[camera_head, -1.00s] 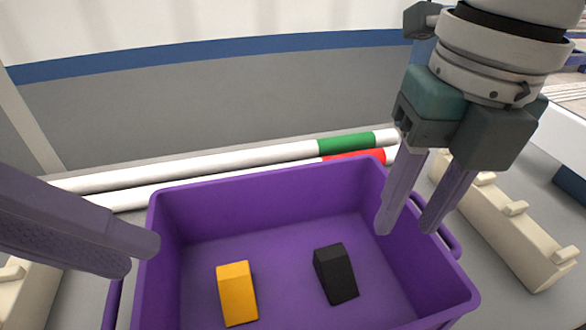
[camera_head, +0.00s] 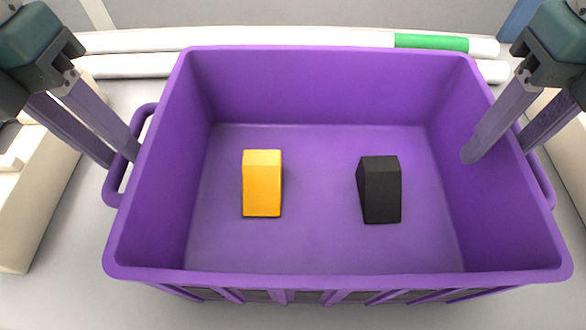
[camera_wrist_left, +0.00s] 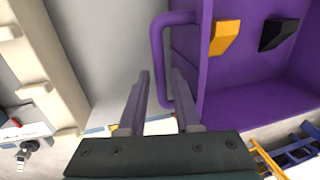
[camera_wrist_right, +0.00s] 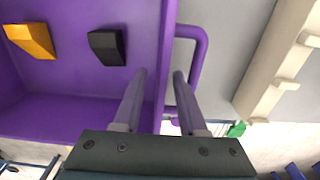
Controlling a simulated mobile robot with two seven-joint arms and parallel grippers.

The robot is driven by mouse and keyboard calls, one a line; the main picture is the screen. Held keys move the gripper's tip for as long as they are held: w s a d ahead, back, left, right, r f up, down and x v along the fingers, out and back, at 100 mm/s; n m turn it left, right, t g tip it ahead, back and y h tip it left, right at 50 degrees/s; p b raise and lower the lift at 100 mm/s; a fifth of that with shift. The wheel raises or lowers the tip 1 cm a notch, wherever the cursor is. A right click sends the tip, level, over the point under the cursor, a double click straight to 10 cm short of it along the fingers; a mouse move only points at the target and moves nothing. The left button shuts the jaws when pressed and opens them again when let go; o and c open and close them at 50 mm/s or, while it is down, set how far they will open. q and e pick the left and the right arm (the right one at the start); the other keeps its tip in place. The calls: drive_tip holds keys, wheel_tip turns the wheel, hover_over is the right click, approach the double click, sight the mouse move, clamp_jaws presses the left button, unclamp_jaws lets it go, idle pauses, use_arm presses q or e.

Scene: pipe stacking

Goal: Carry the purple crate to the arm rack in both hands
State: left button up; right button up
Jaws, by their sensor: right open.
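The purple crate (camera_head: 340,277) fills the middle of the head view and stands upright on the grey surface. It holds a yellow block (camera_head: 262,184) and a black block (camera_head: 380,190), apart from each other. My left gripper (camera_head: 120,158) is open at the crate's left handle (camera_wrist_left: 160,62). Its fingertips sit either side of the handle bar, one towards the loop. My right gripper (camera_head: 497,150) is open at the crate's right side. Its fingers straddle the right wall, one inside the crate and one by the right handle (camera_wrist_right: 200,58). I cannot tell whether the fingers touch the crate.
White pipes lie behind the crate, one with a green band (camera_head: 430,42). Cream notched supports stand left (camera_head: 40,195) and right (camera_wrist_right: 275,70) of the crate. A grey wall is behind. Some bare grey surface shows in front of the crate.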

use_arm(q)
drive_tip(key=shift+d+f, duration=0.25)
drive_tip(key=shift+f, duration=1)
drive_tip(key=shift+d+f, duration=0.25)
drive_tip(key=shift+f, duration=0.95)
use_arm(e)
hover_over(447, 197)
drive_tip(key=shift+d+f, duration=0.15)
drive_tip(key=shift+f, duration=2.35)
use_arm(q)
drive_tip(key=shift+c, duration=0.4)
use_arm(e)
drive_tip(key=shift+c, duration=0.3)
use_arm(q)
clamp_jaws()
use_arm(e)
drive_tip(key=c, duration=0.5)
clamp_jaws()
use_arm(q)
drive_tip(key=shift+r, duration=0.1)
use_arm(e)
drive_tip(key=shift+w, duration=0.1)
